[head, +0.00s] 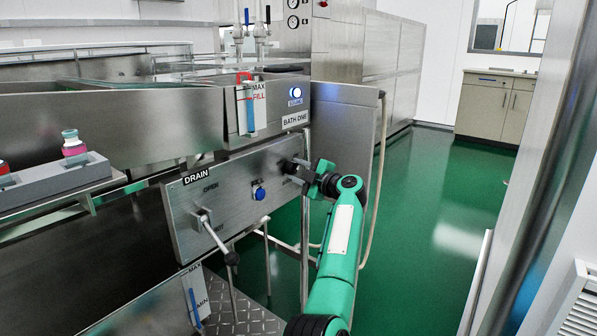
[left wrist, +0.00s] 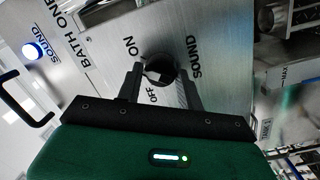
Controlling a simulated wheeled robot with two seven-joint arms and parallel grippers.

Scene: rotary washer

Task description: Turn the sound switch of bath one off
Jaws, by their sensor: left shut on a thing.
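The sound switch (left wrist: 160,66) is a dark round knob on the steel panel below the BATH ONE label (head: 295,119). In the left wrist view, ON is printed beside it, OFF is partly visible between my fingers, and SOUND is on its other side. My left gripper (head: 300,169) reaches the panel from the right and is shut on the knob, with one finger on each side; it also shows in the left wrist view (left wrist: 160,88). The fingers partly hide the knob, so I cannot tell its setting. The round SOUND lamp (head: 296,90) glows blue-white. My right gripper is out of view.
A blue button (head: 258,193) sits left of the switch. A drain lever (head: 217,238) sticks out farther left. Open green floor (head: 440,200) lies to the right.

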